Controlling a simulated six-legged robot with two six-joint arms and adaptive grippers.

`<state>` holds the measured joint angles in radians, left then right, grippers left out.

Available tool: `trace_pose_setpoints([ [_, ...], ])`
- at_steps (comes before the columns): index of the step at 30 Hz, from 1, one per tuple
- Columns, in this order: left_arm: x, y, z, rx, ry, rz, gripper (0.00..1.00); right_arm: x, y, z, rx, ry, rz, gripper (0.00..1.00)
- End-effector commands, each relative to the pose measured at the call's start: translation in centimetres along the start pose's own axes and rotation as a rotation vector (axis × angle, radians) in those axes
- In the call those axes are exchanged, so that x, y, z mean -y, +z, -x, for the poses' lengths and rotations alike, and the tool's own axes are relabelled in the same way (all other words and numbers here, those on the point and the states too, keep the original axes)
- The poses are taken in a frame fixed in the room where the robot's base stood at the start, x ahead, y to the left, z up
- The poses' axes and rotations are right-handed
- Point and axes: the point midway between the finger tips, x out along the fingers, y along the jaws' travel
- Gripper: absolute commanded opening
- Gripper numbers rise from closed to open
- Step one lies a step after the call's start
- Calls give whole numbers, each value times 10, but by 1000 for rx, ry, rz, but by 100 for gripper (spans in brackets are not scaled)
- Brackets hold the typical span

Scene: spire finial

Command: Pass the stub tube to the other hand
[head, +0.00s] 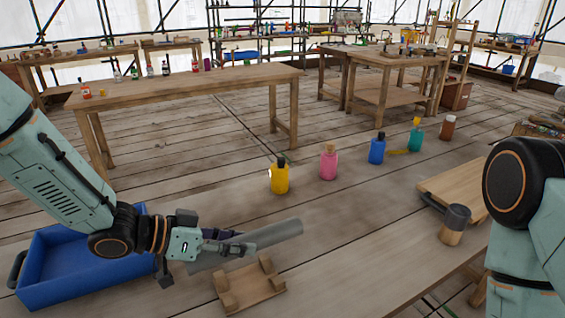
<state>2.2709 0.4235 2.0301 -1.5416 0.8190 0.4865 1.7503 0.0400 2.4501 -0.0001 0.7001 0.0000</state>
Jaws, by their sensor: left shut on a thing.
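A grey stub tube (272,236) shows in the head view at the lower middle, slightly tilted with its right end higher. My left gripper (236,247) is shut on the tube left of its middle. The tube is above and behind a small wooden cradle (246,287) with raised blocks; I cannot tell whether they touch. The gripper hides part of the tube. My right arm comes in at the right edge, but its gripper is out of the picture.
A blue tray (80,262) lies under my left arm. Yellow (279,178), pink (328,164) and blue (377,150) bottles stand beyond the tube. A wooden mallet-like thing (454,224) and a board (470,186) are at the right. Planks between tube and mallet are clear.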

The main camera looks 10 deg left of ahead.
Motion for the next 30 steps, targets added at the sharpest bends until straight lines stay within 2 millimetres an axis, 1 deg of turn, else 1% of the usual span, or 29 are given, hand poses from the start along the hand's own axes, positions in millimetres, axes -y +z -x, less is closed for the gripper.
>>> trace_pose_setpoints([
  [2,3,12,0,3,15,-2,0,0,0,0,0,0,0,0],
  [3,0,24,2,5,26,-5,0,0,0,0,0,0,0,0],
  [6,-4,46,12,0,27,-5,0,0,0,-3,0,0,0,0],
  [9,-8,62,23,-5,15,-1,0,0,0,-7,0,0,0,0],
  [13,-18,75,35,-13,-5,8,0,0,0,-12,0,0,0,0],
  [17,-28,77,42,-22,-34,22,0,0,0,-18,0,0,0,0],
  [21,-34,68,47,-31,-73,39,0,0,0,-22,0,0,0,0],
  [25,-30,62,50,-34,-97,50,0,0,0,-24,0,0,0,0],
  [30,-29,60,50,-31,-100,52,0,0,0,-24,0,0,0,0],
])
